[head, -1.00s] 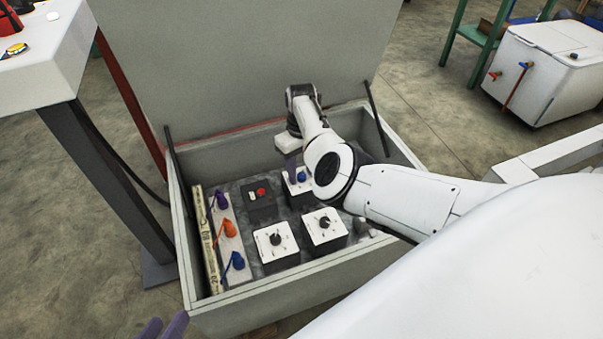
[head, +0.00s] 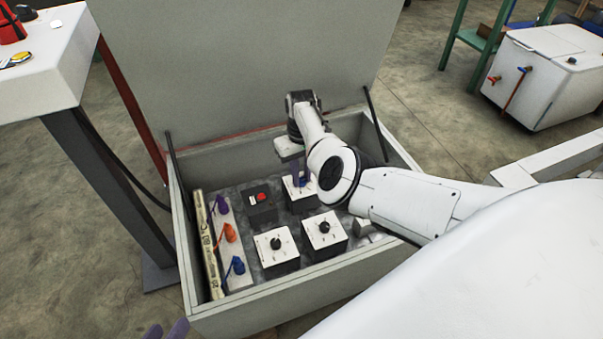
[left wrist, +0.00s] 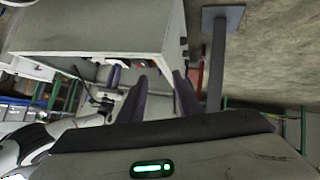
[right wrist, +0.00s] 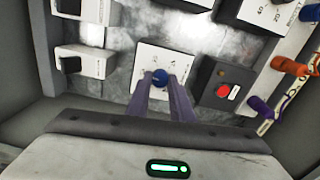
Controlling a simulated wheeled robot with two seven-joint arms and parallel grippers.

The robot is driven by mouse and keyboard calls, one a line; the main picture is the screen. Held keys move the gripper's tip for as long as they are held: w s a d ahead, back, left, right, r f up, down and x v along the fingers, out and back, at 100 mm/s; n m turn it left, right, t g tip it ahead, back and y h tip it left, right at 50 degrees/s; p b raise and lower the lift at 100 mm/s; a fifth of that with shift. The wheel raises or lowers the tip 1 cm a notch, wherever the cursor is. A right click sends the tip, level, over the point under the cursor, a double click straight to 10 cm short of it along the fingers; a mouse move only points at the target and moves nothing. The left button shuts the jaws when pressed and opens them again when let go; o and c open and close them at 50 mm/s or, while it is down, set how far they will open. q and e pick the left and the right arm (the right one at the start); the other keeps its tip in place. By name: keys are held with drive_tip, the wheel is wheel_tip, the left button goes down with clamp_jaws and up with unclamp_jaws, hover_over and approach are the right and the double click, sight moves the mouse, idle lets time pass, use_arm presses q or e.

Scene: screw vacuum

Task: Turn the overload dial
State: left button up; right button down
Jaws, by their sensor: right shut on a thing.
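A dial with a blue knob on a white square face (head: 291,191) sits at the back of the open grey box. My right gripper (head: 302,180) reaches down to it, partly hiding it in the head view. In the right wrist view, my purple fingertips are shut on the blue knob (right wrist: 160,76), which stands on its white marked face (right wrist: 150,60). I cannot read its label. My left gripper (left wrist: 160,85) is open and empty, its fingers apart. In the head view only its fingertips (head: 165,332) show at the bottom edge.
Two dials with black knobs (head: 276,243) (head: 324,228) stand in front. A black box with a red button (head: 261,198) and purple, orange and blue connectors (head: 230,232) are to the left. The box's wall (head: 270,298) and raised lid (head: 250,70) surround them.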

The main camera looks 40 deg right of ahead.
drive_tip(key=m+p, duration=0.1)
drive_tip(key=m, duration=0.3)
drive_tip(key=shift+s, duration=0.1)
drive_tip(key=m, duration=0.3)
use_arm(q)
drive_tip(key=shift+s+a+f+g+y, duration=0.15)
drive_tip(key=shift+a+f+y, duration=0.15)
drive_tip(key=shift+f, duration=0.15)
drive_tip(key=shift+a+f+g+y, duration=0.15)
drive_tip(key=shift+a+f+y, duration=0.1)
drive_tip(key=shift+f, duration=0.2)
use_arm(e)
drive_tip(key=shift+m, duration=1.4)
use_arm(q)
drive_tip(key=shift+r, duration=0.1)
use_arm(e)
drive_tip(key=c, duration=1.6)
unclamp_jaws()
drive_tip(key=shift+o, duration=0.2)
